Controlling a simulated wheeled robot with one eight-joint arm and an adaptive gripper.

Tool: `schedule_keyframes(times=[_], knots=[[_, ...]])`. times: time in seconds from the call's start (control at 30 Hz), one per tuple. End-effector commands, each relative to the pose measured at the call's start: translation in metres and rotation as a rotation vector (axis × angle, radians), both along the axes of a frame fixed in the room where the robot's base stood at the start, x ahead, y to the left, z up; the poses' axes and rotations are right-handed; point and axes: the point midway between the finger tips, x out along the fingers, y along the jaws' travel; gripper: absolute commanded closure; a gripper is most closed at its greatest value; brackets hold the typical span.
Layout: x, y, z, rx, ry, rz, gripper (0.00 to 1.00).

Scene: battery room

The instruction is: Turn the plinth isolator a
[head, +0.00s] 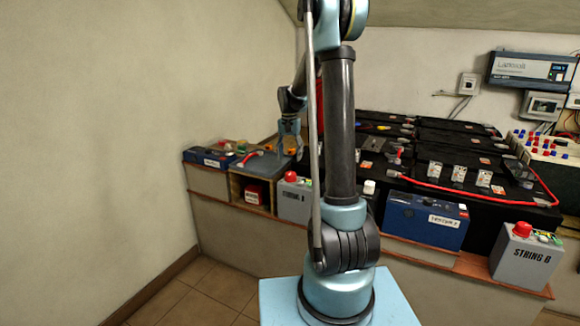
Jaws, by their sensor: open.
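A grey box with a red knob (293,201) stands on the plinth left of my arm's base. It looks like isolator A, but its lettering is too small to read fully and my arm passes close to its right side. A similar grey box marked STRING B (525,256), with a red knob on top, stands at the far right. My gripper (290,152) is open, pointing down, above and behind the left grey box in the picture. It appears apart from the red knob, and I see nothing held in it.
Black batteries (440,150) with red cables fill the bench behind. A blue labelled box (426,221) stands between the two grey boxes. A small blue box (208,157) and a wooden cubby holding a red item (253,194) are at the left. Tiled floor (185,300) is clear at front left.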

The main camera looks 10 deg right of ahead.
Motion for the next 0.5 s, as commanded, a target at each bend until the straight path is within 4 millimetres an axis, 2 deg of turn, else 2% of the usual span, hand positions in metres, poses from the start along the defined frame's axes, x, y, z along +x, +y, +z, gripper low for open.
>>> schedule_keyframes(times=[0.2, 0.5], knots=[[0.001, 0.001, 0.028, 0.0, 0.0, 0.0, 0.42], [0.001, 0.001, 0.037, 0.0, 0.0, 0.0, 0.42]])
